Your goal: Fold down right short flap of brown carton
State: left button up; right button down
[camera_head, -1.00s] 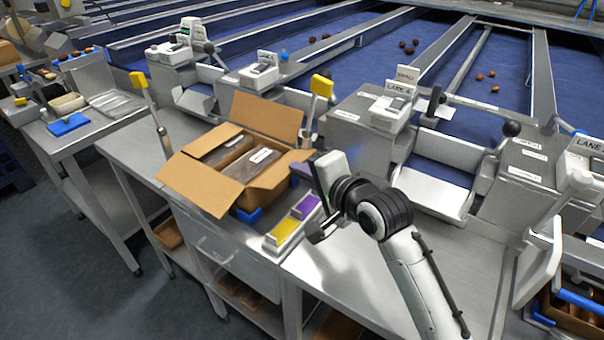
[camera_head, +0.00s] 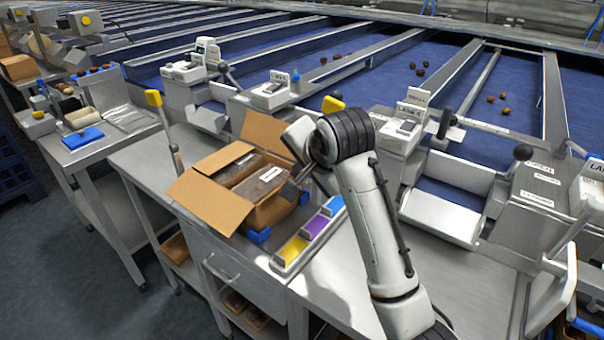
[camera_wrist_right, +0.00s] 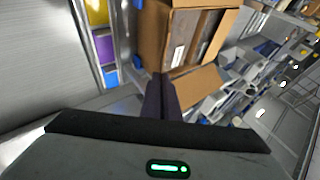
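The brown carton (camera_head: 262,214) stands open on the steel bench in the head view, with dark packs and a white label inside. Its large front flap (camera_head: 210,203) hangs outward, its back flap (camera_head: 266,131) stands up and its left short flap (camera_head: 222,157) slopes outward. The right short flap is mostly hidden behind my right gripper (camera_head: 292,187), so its angle is unclear. My right gripper is at the carton's right side. In the right wrist view its dark fingers (camera_wrist_right: 160,98) are together beside the carton (camera_wrist_right: 152,35), with nothing seen between them. My left gripper is out of view.
A tray with yellow (camera_head: 291,250), purple (camera_head: 316,227) and blue (camera_head: 333,206) sections lies right of the carton. Yellow-topped posts stand left (camera_head: 154,98) and behind (camera_head: 333,104). A weighing unit (camera_head: 402,128) stands behind my arm. The bench front right is clear.

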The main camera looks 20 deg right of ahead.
dwell(0.3)
jog(key=c, duration=2)
grip_release()
jog(key=shift+v, duration=5.15)
